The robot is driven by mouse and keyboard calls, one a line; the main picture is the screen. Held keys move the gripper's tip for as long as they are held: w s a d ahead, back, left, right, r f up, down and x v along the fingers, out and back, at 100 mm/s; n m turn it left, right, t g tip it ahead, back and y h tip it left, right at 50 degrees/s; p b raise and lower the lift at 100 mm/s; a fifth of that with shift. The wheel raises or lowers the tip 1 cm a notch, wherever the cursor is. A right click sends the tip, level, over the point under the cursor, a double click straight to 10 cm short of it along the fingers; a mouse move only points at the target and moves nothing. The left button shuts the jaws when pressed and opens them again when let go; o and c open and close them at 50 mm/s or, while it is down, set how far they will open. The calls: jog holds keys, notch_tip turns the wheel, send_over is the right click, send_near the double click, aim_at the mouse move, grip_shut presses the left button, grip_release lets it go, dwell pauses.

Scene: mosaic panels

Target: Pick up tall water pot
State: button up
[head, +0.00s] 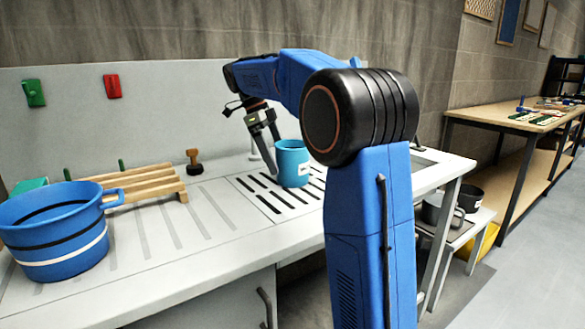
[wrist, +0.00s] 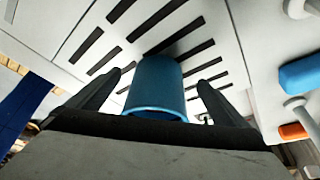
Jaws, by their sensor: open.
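A tall light-blue pot (head: 293,165) stands upright on the slotted drain area of the white counter. I take it for the tall water pot. My gripper (head: 268,150) is open and tilted down at the pot's left side in the head view. In the wrist view the pot (wrist: 157,88) shows between the two spread fingers of my gripper (wrist: 158,79), with its rim toward the camera. A gap shows between each finger and the pot, so I see no grip. My arm hides part of the counter behind the pot.
A wide blue pot (head: 60,240) with stripes stands at the counter's left. A wooden rack (head: 150,185) and a small brown-topped tool (head: 194,162) stand behind. Grey cups (head: 440,212) sit on a low stand at right. The grooved counter left of the drain is clear.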

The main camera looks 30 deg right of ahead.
aim_at(293, 165)
jog(key=s+d, duration=0.3)
jog(key=shift+f, duration=0.15)
jog(key=shift+x, duration=1.2)
jog(key=shift+w+a+f, duration=0.1)
jog(key=shift+w, duration=0.1)
jog(key=c, duration=1.7)
jog(key=shift+o, duration=0.2)
